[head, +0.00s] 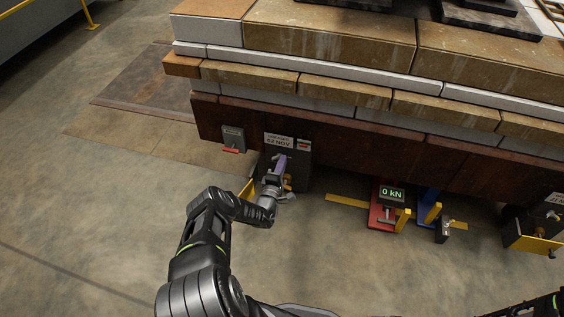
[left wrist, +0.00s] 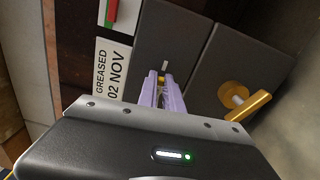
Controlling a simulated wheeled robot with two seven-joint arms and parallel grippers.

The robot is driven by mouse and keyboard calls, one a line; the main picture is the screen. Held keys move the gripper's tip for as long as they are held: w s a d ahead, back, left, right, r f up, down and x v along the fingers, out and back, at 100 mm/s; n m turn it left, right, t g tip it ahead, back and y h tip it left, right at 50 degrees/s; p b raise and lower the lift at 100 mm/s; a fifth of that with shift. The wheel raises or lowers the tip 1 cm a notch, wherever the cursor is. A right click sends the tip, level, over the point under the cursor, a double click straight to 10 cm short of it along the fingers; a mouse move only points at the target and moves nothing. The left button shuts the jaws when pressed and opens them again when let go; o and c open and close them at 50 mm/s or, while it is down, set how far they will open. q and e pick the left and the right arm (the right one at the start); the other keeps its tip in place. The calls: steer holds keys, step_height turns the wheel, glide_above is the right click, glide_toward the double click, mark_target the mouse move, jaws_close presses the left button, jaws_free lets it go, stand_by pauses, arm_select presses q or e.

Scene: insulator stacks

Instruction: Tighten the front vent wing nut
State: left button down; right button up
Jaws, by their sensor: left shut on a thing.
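My left gripper (head: 279,168), with pale purple fingers, reaches the dark box under the stack's near-left corner. In the left wrist view its fingers (left wrist: 164,85) are shut on a small brass piece, which looks like the vent wing nut (left wrist: 161,79). A short pale stud (left wrist: 165,66) sticks out just beyond the fingertips. The fingers hide most of the nut, so its wing angle cannot be told. The dark grey box (left wrist: 162,38) lies behind it. A larger brass knob with a lever (left wrist: 235,97) sits to the right, apart from the fingers. My right gripper is out of view.
A white label (left wrist: 113,70) reads "GREASED 02 NOV". A small grey box with a red handle (head: 233,140) hangs on the rusty beam (head: 340,146) at left. A red stand (head: 380,215) with a "0 kN" display (head: 392,193) stands to the right. Open floor lies in front.

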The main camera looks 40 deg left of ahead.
arm_select(q)
steer(key=shift+s+a+f+m, duration=0.1)
steer(key=shift+f+m, duration=0.1)
steer(key=shift+m, duration=0.3)
steer(key=c, duration=1.5)
jaws_free()
steer(key=p+v, duration=0.3)
steer(key=v, duration=0.4)
steer(key=shift+s+p, duration=0.35)
steer(key=shift+s, duration=0.05)
